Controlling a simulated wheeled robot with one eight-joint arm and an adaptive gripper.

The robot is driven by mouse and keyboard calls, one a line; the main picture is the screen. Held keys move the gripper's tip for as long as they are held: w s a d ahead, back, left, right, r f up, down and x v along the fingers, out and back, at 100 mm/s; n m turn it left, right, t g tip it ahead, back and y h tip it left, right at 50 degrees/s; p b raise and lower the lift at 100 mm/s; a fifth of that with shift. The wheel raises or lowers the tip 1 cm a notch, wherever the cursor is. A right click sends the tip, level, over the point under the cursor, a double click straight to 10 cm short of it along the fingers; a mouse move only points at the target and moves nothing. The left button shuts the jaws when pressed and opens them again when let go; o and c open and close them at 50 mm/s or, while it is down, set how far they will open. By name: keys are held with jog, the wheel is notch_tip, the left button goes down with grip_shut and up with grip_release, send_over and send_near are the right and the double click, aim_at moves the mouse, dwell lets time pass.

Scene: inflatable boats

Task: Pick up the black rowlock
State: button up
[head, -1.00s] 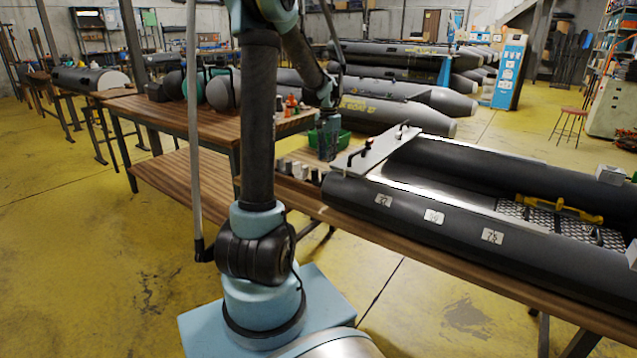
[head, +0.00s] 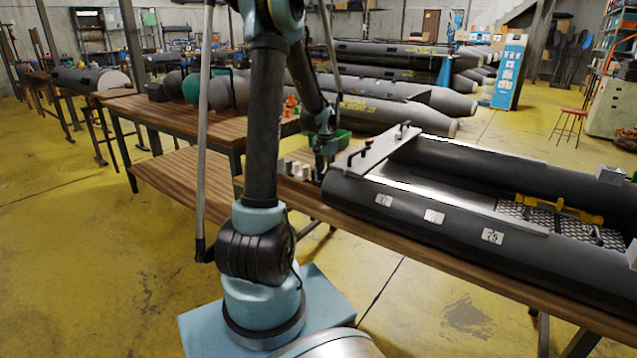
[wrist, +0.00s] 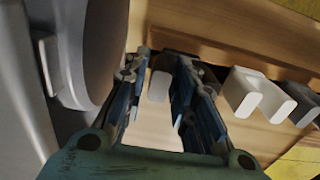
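My gripper (wrist: 160,85) is open in the wrist view, its two blue-grey fingers pointing at the wooden bench top. A small pale block face (wrist: 158,86) shows between the fingers. A dark piece (wrist: 206,72), perhaps the black rowlock, lies just beyond and partly behind the right finger; its shape is mostly hidden. To the right stand a white U-shaped piece (wrist: 252,93) and another dark piece (wrist: 292,75). In the head view my gripper (head: 320,172) is low at the bench end, beside the boat's bow, covering what is beneath it.
The grey inflatable boat (head: 450,222) lies on the bench close to the right of my gripper. Its white board (head: 385,150) carries black fittings. A green bin (head: 342,141) sits behind. A second wooden table (head: 180,112) stands to the left.

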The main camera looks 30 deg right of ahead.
grip_shut()
notch_tip(320, 180, up, 11)
jog(key=shift+r, duration=0.15)
dwell(0.7)
jog(key=shift+r, duration=0.1)
